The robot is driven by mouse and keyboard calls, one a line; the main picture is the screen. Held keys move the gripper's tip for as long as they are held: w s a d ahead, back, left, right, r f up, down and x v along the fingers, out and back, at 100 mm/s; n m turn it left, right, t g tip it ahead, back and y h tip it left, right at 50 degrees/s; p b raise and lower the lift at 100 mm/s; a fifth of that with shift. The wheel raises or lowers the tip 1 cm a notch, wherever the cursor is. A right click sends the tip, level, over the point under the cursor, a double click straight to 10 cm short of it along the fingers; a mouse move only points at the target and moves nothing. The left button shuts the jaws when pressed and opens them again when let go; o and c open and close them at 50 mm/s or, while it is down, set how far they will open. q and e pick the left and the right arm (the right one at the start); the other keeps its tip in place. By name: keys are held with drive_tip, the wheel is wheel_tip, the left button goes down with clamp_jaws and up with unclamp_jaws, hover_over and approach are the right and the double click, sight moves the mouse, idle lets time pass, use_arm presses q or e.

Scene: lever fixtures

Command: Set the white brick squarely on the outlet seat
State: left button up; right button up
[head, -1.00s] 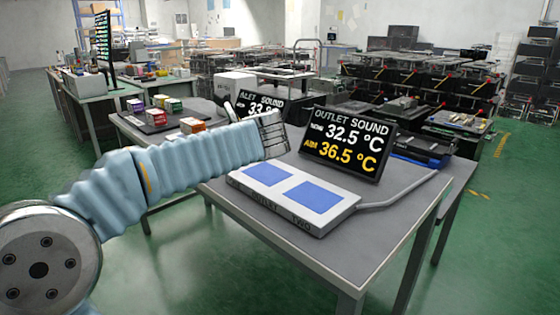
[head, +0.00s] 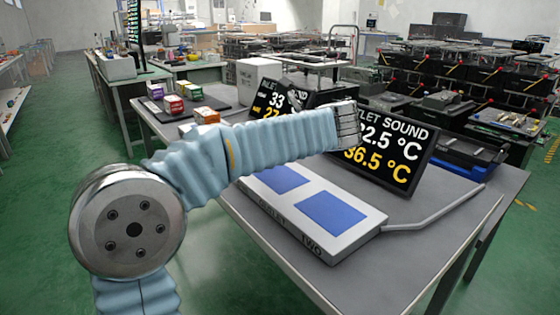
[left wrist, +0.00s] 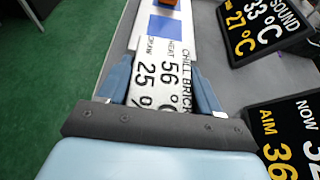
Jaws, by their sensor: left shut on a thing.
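The outlet seat is a white slab (head: 372,226) lettered OUTLET TWO, with two blue pads (head: 330,208) on top, on the grey table. In the head view my left arm reaches across above its far edge. Its fingers are hidden there. In the left wrist view my left gripper (left wrist: 160,70) is shut on the white brick (left wrist: 160,90), which is lettered CHILL BRICK, HEAT 56°, DRAW 25 %. Beyond the brick a blue pad (left wrist: 165,28) on a white slab shows bare. I cannot tell the brick's height above the slab. My right gripper is not in view.
The outlet display (head: 405,165) stands behind the slab, partly covered by my arm. The inlet display (head: 268,103) stands farther left. A grey pipe (head: 440,212) runs right from the slab. Small coloured boxes (head: 174,105) sit on a dark tray farther back. The table's right front is clear.

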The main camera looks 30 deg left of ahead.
use_arm(q)
drive_tip(key=shift+w+d+f, duration=0.15)
drive_tip(key=shift+d+f, duration=0.35)
drive_tip(key=shift+f, duration=0.1)
drive_tip(key=f, duration=0.2)
drive_tip(key=d+f, duration=0.1)
drive_tip(key=f, duration=0.1)
drive_tip(key=shift+w+d+b, duration=0.1)
drive_tip(key=shift+w+b, duration=0.15)
drive_tip(key=shift+b, duration=0.1)
drive_tip(key=shift+f, duration=0.25)
drive_tip(key=shift+f, duration=0.1)
drive_tip(key=o, duration=1.3)
drive_tip(key=shift+d+r, duration=0.15)
drive_tip(key=shift+r, duration=0.05)
drive_tip(key=v, duration=1.1)
drive_tip(key=shift+s+d, duration=0.25)
